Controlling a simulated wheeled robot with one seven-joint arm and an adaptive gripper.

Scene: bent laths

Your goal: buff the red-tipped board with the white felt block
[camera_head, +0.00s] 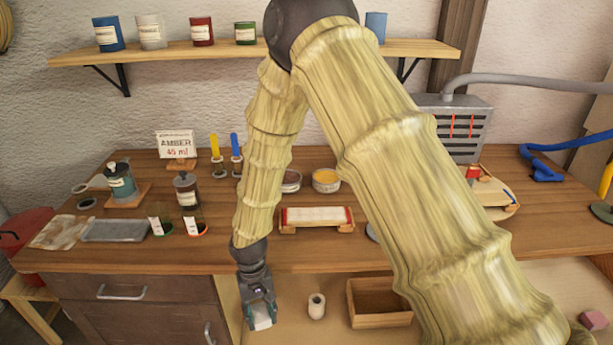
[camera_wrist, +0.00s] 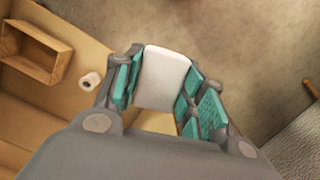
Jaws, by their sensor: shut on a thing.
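The red-tipped board (camera_head: 316,215) is a pale strip with red ends, lying across a wooden cradle (camera_head: 317,229) near the front middle of the bench top. My gripper (camera_head: 260,310) hangs in front of the bench's front edge, left of the board and apart from it. It is shut on the white felt block (camera_head: 263,322). In the wrist view, the felt block (camera_wrist: 163,78) sits between the teal pads of my gripper (camera_wrist: 160,88).
The bench top (camera_head: 150,255) holds bottles, small dishes, a grey tray (camera_head: 115,230) and an AMBER card (camera_head: 176,144). A wooden box (camera_head: 380,303) and a white roll (camera_head: 316,306) stand low, right of my gripper. A shelf (camera_head: 200,51) with tins hangs behind.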

